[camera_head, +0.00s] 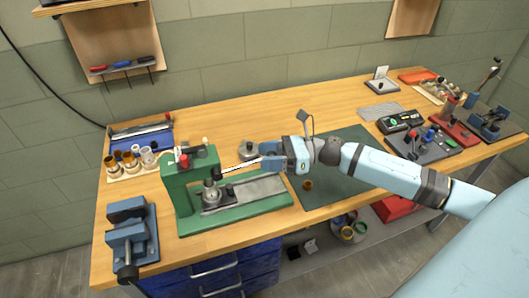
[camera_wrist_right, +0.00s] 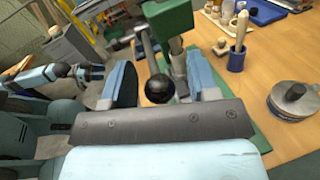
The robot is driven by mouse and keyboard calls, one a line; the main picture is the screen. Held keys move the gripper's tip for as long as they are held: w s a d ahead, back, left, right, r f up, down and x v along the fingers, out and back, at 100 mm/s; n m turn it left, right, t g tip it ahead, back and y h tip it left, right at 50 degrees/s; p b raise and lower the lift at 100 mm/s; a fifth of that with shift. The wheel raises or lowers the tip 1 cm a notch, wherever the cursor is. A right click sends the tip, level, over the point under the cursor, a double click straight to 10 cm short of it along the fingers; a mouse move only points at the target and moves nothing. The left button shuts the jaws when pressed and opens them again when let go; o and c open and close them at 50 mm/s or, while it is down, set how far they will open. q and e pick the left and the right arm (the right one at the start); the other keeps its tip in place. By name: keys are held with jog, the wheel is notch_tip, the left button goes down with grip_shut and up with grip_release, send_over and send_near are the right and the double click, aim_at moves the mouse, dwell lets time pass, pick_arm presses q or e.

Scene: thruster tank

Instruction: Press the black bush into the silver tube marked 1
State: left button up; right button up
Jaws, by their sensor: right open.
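The green press (camera_head: 188,182) stands on the bench at centre left. A silver tube (camera_head: 211,196) stands on its base under the ram, with a dark piece at its top. I cannot read a number on it or tell whether that piece is the black bush. The press lever (camera_head: 240,168) reaches right toward my right gripper (camera_head: 262,156). In the right wrist view the lever's black ball knob (camera_wrist_right: 159,89) lies between the open fingers, with no clear grip on it. My left arm shows at the left of that view; its gripper (camera_wrist_right: 90,72) is small and unclear.
A blue vise (camera_head: 128,240) stands at the front left. A wooden rack (camera_head: 122,173) with several cups is behind it. A dark green mat (camera_head: 335,185) with a small brown ring (camera_head: 308,185) lies right of the press. Several devices crowd the bench's right end.

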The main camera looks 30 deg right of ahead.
jog(key=shift+w+a, duration=0.2)
jog(key=shift+a, duration=0.2)
grip_shut()
jog(key=f+b, duration=0.1)
jog(key=b, duration=0.1)
jog(key=shift+b, duration=0.4)
jog(key=shift+r, duration=0.2)
grip_release()
